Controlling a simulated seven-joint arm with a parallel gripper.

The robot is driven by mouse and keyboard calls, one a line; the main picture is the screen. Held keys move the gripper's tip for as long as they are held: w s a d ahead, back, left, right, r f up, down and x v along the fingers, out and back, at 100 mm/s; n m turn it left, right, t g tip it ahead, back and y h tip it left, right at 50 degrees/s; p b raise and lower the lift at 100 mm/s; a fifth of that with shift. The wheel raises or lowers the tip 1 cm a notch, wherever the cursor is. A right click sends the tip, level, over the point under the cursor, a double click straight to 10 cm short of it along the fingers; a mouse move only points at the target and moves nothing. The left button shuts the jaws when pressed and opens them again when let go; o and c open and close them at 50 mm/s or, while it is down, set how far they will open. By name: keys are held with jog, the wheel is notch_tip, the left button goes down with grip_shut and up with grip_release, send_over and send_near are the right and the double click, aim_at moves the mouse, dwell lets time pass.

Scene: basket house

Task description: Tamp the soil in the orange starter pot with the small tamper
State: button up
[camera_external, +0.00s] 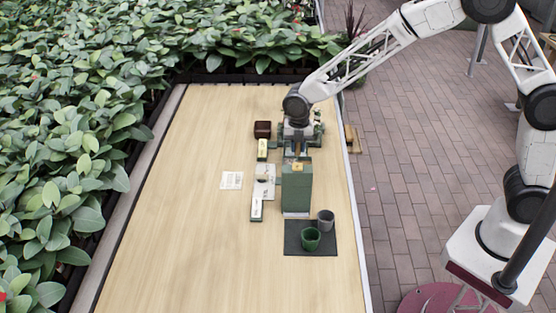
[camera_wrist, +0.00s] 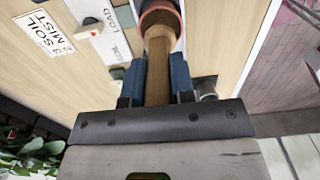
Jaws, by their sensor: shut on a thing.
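My gripper (camera_wrist: 157,80) is shut on a brown wooden tamper (camera_wrist: 158,72), gripped between its two blue fingers. The tamper's far end lines up with the mouth of the orange starter pot (camera_wrist: 147,20), at the top of the wrist view. Brown soil-like fill shows inside the pot's rim. I cannot tell whether the tamper touches the soil. In the external view my gripper (camera_external: 297,150) points down behind a tall green box; the pot is not clearly visible there.
The green box (camera_external: 296,190) stands just in front of my gripper. A green pot (camera_external: 311,239) and a grey pot (camera_external: 326,220) stand on a dark mat (camera_external: 293,250). A dark brown block (camera_external: 262,129) and a paper sheet (camera_external: 232,180) lie left. The table's left side is clear.

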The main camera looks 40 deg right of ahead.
jog(key=shift+r, duration=2.35)
